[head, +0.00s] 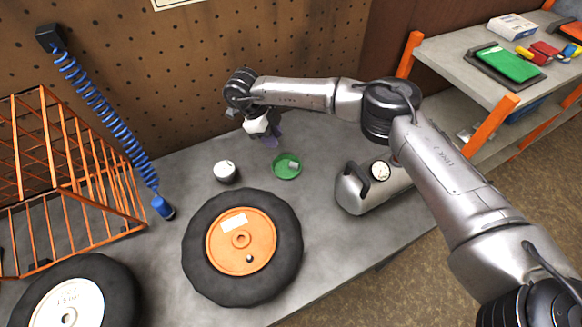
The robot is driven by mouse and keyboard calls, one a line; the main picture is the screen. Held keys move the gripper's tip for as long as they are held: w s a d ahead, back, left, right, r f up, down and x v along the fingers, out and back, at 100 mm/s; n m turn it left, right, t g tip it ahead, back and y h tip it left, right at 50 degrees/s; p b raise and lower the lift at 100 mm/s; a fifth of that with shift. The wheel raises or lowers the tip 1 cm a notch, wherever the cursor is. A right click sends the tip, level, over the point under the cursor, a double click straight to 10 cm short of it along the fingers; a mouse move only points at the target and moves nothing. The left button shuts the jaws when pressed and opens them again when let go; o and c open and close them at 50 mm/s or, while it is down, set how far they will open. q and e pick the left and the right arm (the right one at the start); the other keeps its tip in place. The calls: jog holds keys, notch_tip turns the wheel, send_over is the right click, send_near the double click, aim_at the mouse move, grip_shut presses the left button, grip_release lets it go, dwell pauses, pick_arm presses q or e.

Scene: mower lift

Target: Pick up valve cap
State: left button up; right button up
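The wheel with a black tire (199,262) and an orange hub (222,257) lies flat on the grey bench. A small dark knob (250,258) sits on the lower part of the hub; it is too small to tell whether it is the valve cap or a bare stem. A round green dish (279,174) behind the wheel holds a small pale item (293,165) that I cannot identify. My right gripper (271,143) points down above and just behind the dish, apart from it; its fingers are too small to tell open from shut. My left gripper is out of view.
A white round container (225,171) stands left of the dish. A grey tank with a gauge (355,194) stands at the right. A blue coiled hose (108,113) hangs by an orange wire rack (75,190) at the left. A second wheel (112,281) is front left.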

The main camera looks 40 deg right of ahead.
send_over(290, 163)
jog(key=w+a, duration=0.2)
jog(key=f, duration=0.5)
jog(key=shift+d+f+b, duration=0.2)
jog(key=shift+f+b, duration=0.15)
jog(key=shift+b+x, duration=0.6)
jog(key=shift+x, duration=2)
jog(key=shift+d, duration=0.1)
jog(key=shift+c, duration=0.3)
jog(key=shift+f, duration=0.1)
jog(key=c, duration=0.5)
